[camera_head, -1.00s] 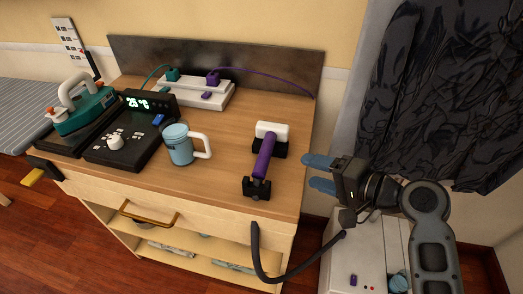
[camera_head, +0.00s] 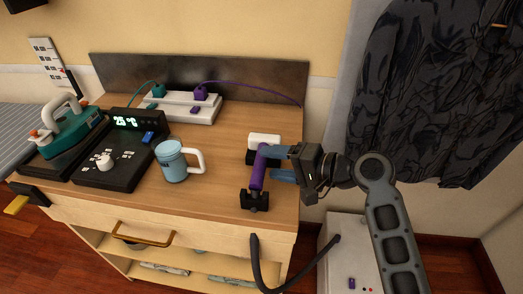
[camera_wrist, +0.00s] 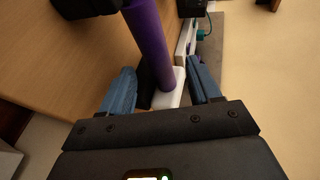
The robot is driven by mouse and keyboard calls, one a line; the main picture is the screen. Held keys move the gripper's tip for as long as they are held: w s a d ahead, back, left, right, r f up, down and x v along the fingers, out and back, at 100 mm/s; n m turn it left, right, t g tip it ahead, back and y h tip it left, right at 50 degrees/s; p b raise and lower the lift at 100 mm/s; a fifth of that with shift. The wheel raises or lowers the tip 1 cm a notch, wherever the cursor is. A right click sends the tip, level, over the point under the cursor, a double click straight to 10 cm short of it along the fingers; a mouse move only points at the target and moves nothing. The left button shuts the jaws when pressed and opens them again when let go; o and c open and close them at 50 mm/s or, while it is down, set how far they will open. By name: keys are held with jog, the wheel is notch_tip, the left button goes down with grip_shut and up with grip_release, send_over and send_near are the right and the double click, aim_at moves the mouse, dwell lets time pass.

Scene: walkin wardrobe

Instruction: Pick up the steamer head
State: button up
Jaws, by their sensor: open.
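The steamer head lies on the wooden top near its right edge. It has a white head (camera_head: 264,140), a purple handle (camera_head: 257,172) and a black end piece (camera_head: 255,200). My gripper (camera_head: 272,164) has come in from the right. Its blue fingers are open, with the upper fingertip overlapping the handle's upper part in the head view. In the wrist view, the purple handle (camera_wrist: 148,42) runs down between the open fingers (camera_wrist: 161,88), with the white head beyond. I cannot tell whether either finger touches it.
A blue mug (camera_head: 174,163) stands to the left on the dresser top (camera_head: 222,160). Further left are a black control box (camera_head: 110,168) and a green iron (camera_head: 68,136). A white power strip (camera_head: 180,106) lies behind. A black hose (camera_head: 258,272) hangs in front; dark clothing (camera_head: 430,90) hangs right.

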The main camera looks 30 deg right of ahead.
aim_at(266, 163)
jog(key=x, duration=0.4)
grip_shut()
dwell(0.5)
